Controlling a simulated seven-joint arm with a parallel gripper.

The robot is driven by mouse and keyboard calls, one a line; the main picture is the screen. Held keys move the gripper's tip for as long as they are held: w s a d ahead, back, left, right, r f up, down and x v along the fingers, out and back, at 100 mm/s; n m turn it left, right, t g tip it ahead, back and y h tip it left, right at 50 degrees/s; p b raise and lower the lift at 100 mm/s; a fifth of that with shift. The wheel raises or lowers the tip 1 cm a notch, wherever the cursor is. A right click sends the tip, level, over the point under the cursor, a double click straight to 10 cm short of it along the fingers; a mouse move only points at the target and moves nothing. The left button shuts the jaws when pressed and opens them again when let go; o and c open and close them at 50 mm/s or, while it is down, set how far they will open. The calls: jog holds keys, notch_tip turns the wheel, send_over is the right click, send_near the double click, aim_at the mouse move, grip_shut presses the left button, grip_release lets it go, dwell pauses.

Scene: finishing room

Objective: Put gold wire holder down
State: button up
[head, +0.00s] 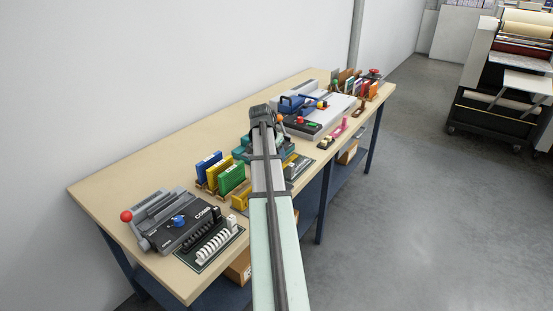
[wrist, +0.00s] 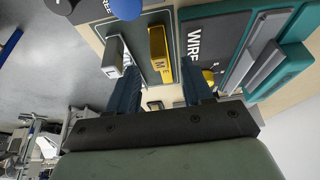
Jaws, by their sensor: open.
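The gold wire holder (wrist: 159,55) is a long, yellow-gold block with a letter on its end. In the wrist view it lies on a dark, pale-edged mat (wrist: 138,28), beside a silver-white holder (wrist: 115,55). My gripper (wrist: 160,88) is open, with its two dark fingers spread either side of the gold holder's near end. I cannot tell whether either finger touches it. In the head view my arm hides my gripper and most of this spot. Part of the mat (head: 301,169) shows just right of the arm.
The teal wire machine (wrist: 285,70) is close on the right in the wrist view. On the table (head: 110,190), coloured binders (head: 230,179) and the comb machine (head: 172,222) stand left of my arm. A grey machine (head: 340,105) with red and blue parts stands beyond.

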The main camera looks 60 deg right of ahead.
jog(key=v, duration=0.8)
jog(key=shift+r, duration=0.2)
